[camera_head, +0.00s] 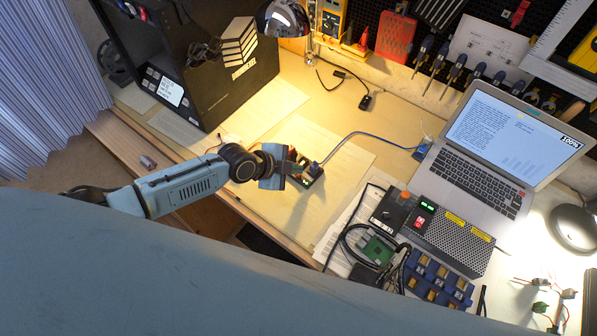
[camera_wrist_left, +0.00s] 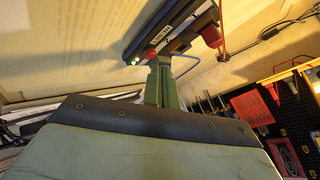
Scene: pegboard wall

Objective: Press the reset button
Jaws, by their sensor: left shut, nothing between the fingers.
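A small dark device (camera_head: 312,174) with a blue cable sits on the pale desk mat in the head view. In the left wrist view the device (camera_wrist_left: 178,28) is a dark bar with lit green lights at one end and red parts on it. I cannot tell which part is the reset button. My left gripper (camera_head: 294,166) is at the device and covers part of it. Its narrow green fingers (camera_wrist_left: 163,72) are shut and empty, with their tips close to the device's edge; I cannot tell whether they touch it. My right gripper is not in view.
An open laptop (camera_head: 480,150) and a black power supply (camera_head: 452,238) stand to the right, with a green circuit board (camera_head: 379,250) and blue bin tray (camera_head: 438,281). A large black case (camera_head: 215,70) stands at the back left. Tools hang behind.

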